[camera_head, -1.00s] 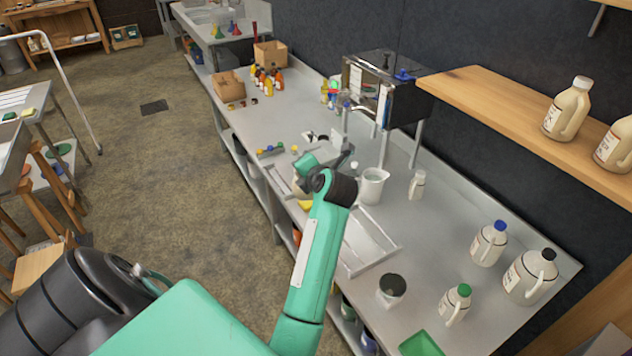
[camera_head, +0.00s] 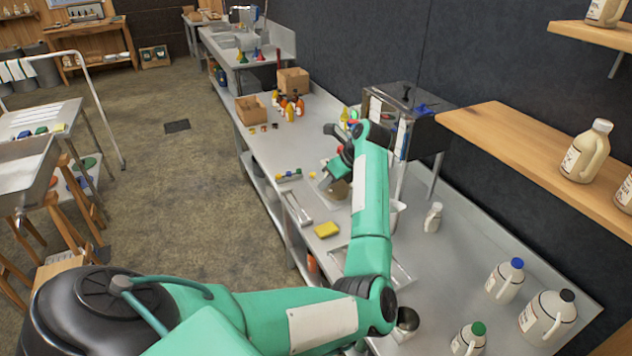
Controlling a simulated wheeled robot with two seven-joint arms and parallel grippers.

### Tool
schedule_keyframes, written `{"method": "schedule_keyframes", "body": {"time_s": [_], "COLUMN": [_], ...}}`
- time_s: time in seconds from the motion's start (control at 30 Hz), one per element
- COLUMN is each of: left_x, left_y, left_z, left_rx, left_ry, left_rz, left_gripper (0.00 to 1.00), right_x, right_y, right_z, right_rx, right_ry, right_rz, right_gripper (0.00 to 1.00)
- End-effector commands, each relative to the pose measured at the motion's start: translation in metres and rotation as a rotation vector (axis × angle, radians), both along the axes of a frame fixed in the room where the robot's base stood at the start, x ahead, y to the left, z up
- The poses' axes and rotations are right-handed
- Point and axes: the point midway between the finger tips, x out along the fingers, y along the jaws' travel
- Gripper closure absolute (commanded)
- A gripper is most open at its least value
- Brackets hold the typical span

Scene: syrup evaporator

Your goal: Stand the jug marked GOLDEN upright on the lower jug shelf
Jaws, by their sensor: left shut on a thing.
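The lower jug shelf (camera_head: 500,125) is the wooden plank on the right wall; a cream jug (camera_head: 585,155) stands upright on it, with another cut by the right edge. On the steel bench stand a blue-capped jug (camera_head: 505,282), a black-capped jug (camera_head: 546,318) and a green-capped jug (camera_head: 468,342), all upright. Their labels are too small to read, so I cannot tell which is GOLDEN. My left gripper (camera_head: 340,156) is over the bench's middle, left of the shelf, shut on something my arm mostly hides. My right gripper is not in view.
A higher wooden shelf (camera_head: 595,36) with a jug hangs at top right. A metal box machine (camera_head: 425,115) on legs stands behind my left arm. A yellow sponge (camera_head: 327,229), a small white bottle (camera_head: 433,217) and cardboard boxes (camera_head: 292,80) are on the bench.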

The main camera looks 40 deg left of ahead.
Motion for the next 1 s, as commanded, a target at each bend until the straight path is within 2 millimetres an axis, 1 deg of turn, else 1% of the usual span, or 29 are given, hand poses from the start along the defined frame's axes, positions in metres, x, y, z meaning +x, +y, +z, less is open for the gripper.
{"method": "schedule_keyframes", "body": {"time_s": [0.03,0.2,0.3,0.4,0.5,0.7,1.0], "left_x": [0.006,0.020,0.025,0.028,0.030,0.030,0.030], "left_y": [-0.010,-0.041,-0.055,-0.063,-0.066,-0.066,-0.066], "left_z": [0.007,0.019,0.026,0.030,0.033,0.033,0.031], "left_rx": [-0.005,-0.009,-0.007,-0.004,-0.002,-0.001,-0.002], "left_ry": [-0.035,-0.126,-0.160,-0.179,-0.186,-0.188,-0.187], "left_rz": [0.043,0.168,0.210,0.236,0.245,0.247,0.245], "left_gripper": [1.00,1.00,1.00,1.00,1.00,1.00,1.00], "right_x": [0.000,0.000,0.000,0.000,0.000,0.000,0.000], "right_y": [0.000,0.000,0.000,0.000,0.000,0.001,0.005], "right_z": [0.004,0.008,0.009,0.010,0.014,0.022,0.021], "right_rx": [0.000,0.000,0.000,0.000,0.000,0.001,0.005], "right_ry": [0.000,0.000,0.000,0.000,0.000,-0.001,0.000], "right_rz": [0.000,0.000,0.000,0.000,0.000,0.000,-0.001], "right_gripper": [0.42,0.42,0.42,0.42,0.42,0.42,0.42]}}
